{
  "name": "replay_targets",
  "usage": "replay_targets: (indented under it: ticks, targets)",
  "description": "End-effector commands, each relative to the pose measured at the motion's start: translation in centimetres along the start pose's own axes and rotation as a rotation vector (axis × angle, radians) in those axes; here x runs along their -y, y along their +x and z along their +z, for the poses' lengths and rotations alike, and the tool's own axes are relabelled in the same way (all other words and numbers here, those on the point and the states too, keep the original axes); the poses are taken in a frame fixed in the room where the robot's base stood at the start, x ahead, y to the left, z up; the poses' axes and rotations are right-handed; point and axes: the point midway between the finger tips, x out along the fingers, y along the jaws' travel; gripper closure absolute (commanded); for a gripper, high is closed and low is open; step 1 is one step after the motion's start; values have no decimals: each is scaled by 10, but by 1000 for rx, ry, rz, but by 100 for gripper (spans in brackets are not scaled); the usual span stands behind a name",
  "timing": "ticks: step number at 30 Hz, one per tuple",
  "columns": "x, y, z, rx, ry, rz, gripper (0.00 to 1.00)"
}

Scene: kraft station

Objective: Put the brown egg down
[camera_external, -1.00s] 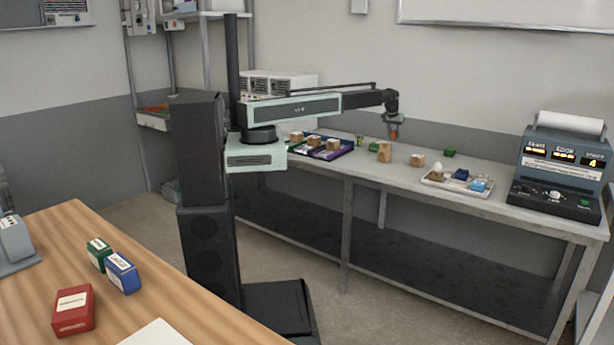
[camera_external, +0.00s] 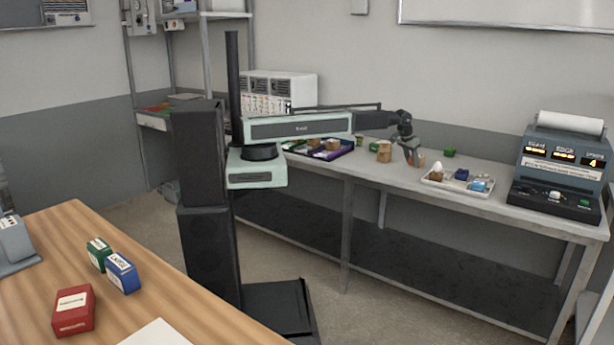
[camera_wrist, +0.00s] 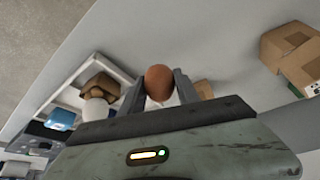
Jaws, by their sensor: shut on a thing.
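The brown egg (camera_wrist: 158,80) is between the two fingers of my gripper (camera_wrist: 160,86) in the wrist view, and the fingers are shut on it. In the external view my gripper (camera_external: 412,157) is low over the long grey counter (camera_external: 340,166), between a cardboard box on its left and the white tray on its right. The egg cannot be made out in that view. Whether it touches the counter is not clear.
The white tray (camera_external: 459,190) holds a cardboard box (camera_wrist: 97,86), a white egg (camera_wrist: 97,107) and blue items (camera_wrist: 61,119). A small cardboard box (camera_wrist: 203,89) sits close behind the fingers. Larger cardboard boxes (camera_wrist: 295,52) stand farther off. A printer (camera_external: 560,165) stands at the counter's right end.

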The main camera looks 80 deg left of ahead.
Motion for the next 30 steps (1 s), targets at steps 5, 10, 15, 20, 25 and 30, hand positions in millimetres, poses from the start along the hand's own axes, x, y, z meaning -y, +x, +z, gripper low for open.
replay_targets:
  ticks: [5, 10, 15, 20, 25, 30]
  targets:
    - [0, 12, 5, 0, -1, 0, 85]
    - [1, 36, 15, 0, -1, 0, 85]
    - [1, 50, 20, 0, -1, 0, 85]
    - [1, 46, 19, 0, -1, 0, 85]
    - [1, 50, 21, 0, -1, 0, 59]
    - [1, 49, 20, 0, -1, 0, 40]
